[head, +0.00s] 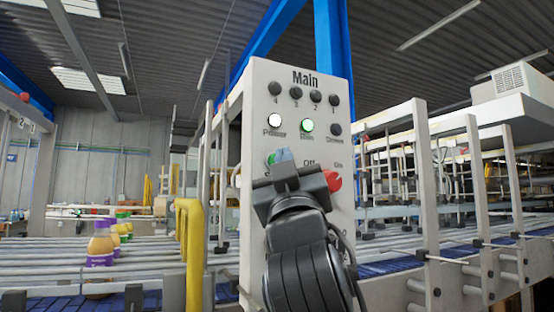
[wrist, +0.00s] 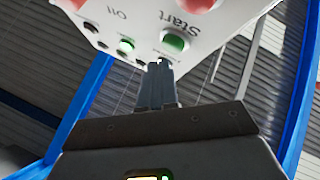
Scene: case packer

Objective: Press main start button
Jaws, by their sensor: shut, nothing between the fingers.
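The grey-white control panel (head: 256,85) is headed "Main". The green start button (head: 270,159) is partly hidden behind my gripper (head: 284,156) in the head view. In the wrist view the panel appears turned over, and the green button (wrist: 174,42) shows clear beside its "Start" label. My gripper (wrist: 158,66) is shut and empty. Its fingertips point at the panel close to the green button, offset from it in the wrist view. I cannot tell whether they touch the panel.
A red knob (head: 333,181) is right of my wrist, by "Off" and "On". The white Power lamp (head: 274,120) and green Run lamp (head: 307,126) are lit. A yellow rail (head: 193,250) stands left of the panel. Bottles (head: 101,246) stand on the roller conveyor.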

